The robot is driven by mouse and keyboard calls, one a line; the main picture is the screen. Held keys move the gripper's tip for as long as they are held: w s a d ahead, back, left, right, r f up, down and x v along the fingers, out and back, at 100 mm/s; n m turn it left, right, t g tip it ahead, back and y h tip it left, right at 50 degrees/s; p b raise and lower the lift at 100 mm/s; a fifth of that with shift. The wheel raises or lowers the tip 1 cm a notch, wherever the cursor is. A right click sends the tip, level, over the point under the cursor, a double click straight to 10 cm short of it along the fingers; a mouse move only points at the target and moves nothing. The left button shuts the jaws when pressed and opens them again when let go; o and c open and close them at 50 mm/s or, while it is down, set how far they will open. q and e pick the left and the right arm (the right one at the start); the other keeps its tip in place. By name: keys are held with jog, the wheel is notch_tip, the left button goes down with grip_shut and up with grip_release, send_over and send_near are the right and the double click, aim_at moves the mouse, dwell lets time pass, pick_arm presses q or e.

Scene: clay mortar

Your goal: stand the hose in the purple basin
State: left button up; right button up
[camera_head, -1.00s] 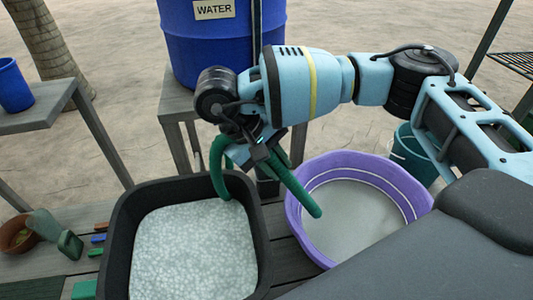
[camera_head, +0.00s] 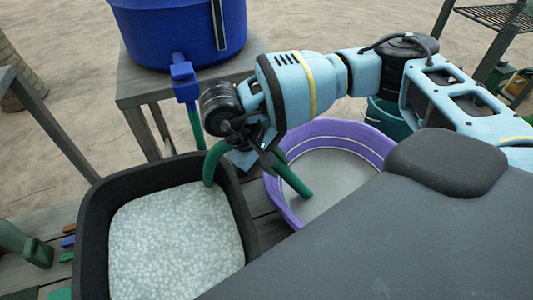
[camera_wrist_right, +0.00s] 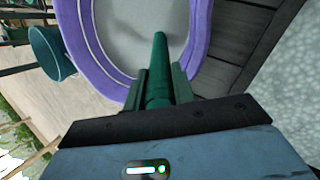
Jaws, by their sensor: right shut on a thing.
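The green hose (camera_head: 291,177) is in my right gripper (camera_head: 266,158). Its free end hangs slanting down over the left part of the purple basin (camera_head: 276,204); I cannot tell if it touches the floor of the basin. Another stretch of hose loops down from the gripper over the black tub's back right corner. In the right wrist view the hose (camera_wrist_right: 157,70) sticks out between the jaws of the right gripper (camera_wrist_right: 157,88), across the rim of the purple basin (camera_wrist_right: 72,35). My left gripper is out of view.
A black tub (camera_head: 94,225) of pale pebbly material stands left of the basin. The blue barrel (camera_head: 160,35) with a blue tap (camera_head: 184,80) stands on a table behind. A teal bucket (camera_head: 388,118) is behind the basin. Small coloured blocks (camera_head: 66,256) lie at the left.

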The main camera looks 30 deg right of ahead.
jog(key=shift+x, duration=1.1)
jog(key=shift+d+f+b, duration=0.1)
jog(key=shift+f+b, duration=0.05)
jog(key=shift+b, duration=0.15)
jog(key=o, duration=1.8)
jog(key=shift+c, duration=0.2)
